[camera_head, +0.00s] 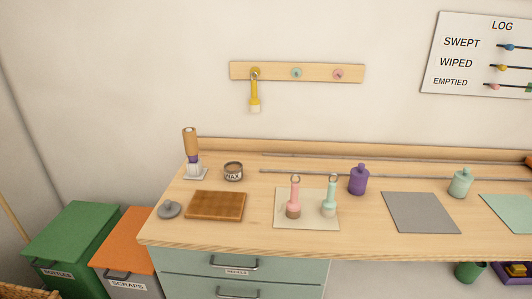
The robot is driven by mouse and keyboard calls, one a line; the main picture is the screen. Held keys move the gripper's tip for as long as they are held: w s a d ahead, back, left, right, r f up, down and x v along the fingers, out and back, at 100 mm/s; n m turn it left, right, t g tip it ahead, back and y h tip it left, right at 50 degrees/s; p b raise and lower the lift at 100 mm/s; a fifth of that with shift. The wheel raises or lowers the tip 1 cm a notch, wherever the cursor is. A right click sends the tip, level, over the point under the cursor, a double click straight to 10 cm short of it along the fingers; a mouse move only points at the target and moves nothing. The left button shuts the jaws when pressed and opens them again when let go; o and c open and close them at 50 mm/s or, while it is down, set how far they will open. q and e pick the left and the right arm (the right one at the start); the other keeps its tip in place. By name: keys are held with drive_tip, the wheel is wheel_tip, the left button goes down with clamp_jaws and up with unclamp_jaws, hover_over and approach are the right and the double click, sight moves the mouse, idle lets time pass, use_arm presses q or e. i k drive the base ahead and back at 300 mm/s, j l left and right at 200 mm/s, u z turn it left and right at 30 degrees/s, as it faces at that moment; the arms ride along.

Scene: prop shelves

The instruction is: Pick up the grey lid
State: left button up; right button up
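The grey lid (169,209) is a small round disc with a knob on top. It lies on the wooden worktop (330,238) near its left front corner, just left of a brown wooden board (216,206). A small gap seems to separate it from the board. Nothing covers the lid. Neither my left nor my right gripper is in view.
Behind the board stand a wax tin (233,171) and a wooden-handled brush (191,145). Pink (293,200) and mint (330,200) brushes stand on a cream mat (307,222). A purple bottle (358,181) stands farther right. Green (72,236) and orange (128,236) bins stand left of the bench.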

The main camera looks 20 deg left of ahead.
sight(168, 209)
drive_tip(key=u, duration=1.4)
